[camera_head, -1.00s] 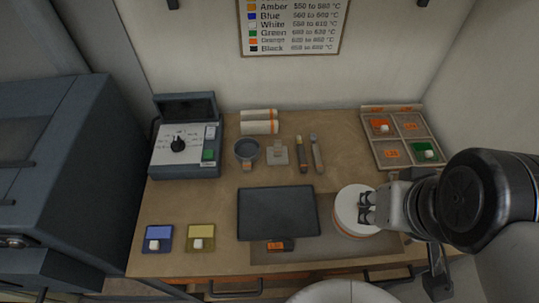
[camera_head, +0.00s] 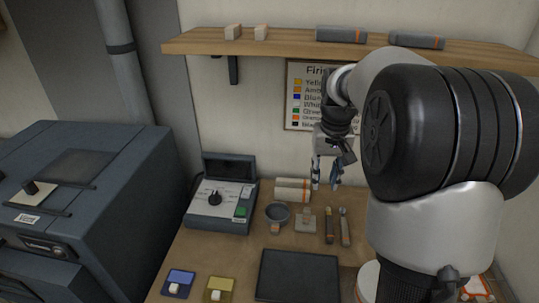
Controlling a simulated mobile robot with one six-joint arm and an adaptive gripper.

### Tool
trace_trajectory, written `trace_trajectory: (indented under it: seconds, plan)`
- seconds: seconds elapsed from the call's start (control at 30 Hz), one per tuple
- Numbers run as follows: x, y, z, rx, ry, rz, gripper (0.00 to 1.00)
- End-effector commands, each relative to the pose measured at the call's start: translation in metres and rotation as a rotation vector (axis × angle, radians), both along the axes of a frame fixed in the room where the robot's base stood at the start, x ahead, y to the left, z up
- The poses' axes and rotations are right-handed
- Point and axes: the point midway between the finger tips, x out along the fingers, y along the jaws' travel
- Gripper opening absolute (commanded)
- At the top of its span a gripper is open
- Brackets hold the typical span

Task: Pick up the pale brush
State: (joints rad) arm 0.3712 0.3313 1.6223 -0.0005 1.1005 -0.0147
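Two slim brushes lie side by side on the brown worktop. The right one (camera_head: 345,227) has the greyer, paler handle; the left one (camera_head: 329,225) looks darker brown with an orange band. They are small, so which is the pale brush is not fully certain. My gripper (camera_head: 326,180) points down above the back of the table, with its two fingers apart and nothing between them. In the picture it is higher than the brushes and clear of them.
A dark bowl (camera_head: 277,213), a small square-based tool (camera_head: 306,221) and white rolls (camera_head: 292,189) lie left of the brushes. A dark flat panel (camera_head: 297,276) lies in front. A control box (camera_head: 219,207) stands left; a wall shelf (camera_head: 280,40) hangs above.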

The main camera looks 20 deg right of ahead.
Motion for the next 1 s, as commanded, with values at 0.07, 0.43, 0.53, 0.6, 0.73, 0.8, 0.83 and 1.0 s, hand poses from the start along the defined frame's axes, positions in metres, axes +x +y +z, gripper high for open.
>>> trace_trajectory:
  seconds: [0.07, 0.43, 0.53, 0.6, 0.73, 0.8, 0.83, 1.0]
  plan:
    - [0.015, -0.027, -0.028, 0.014, 0.035, -0.037, 0.28]
    - [0.034, -0.071, -0.087, 0.037, 0.082, -0.095, 0.28]
    - [0.034, -0.071, -0.107, 0.038, 0.084, -0.095, 0.28]
    - [0.034, -0.071, -0.124, 0.038, 0.084, -0.094, 0.28]
    - [0.034, -0.071, -0.153, 0.037, 0.083, -0.094, 0.28]
    - [0.034, -0.071, -0.167, 0.037, 0.083, -0.094, 0.28]
    - [0.034, -0.071, -0.172, 0.037, 0.082, -0.094, 0.28]
    - [0.034, -0.071, -0.193, 0.037, 0.081, -0.094, 0.28]
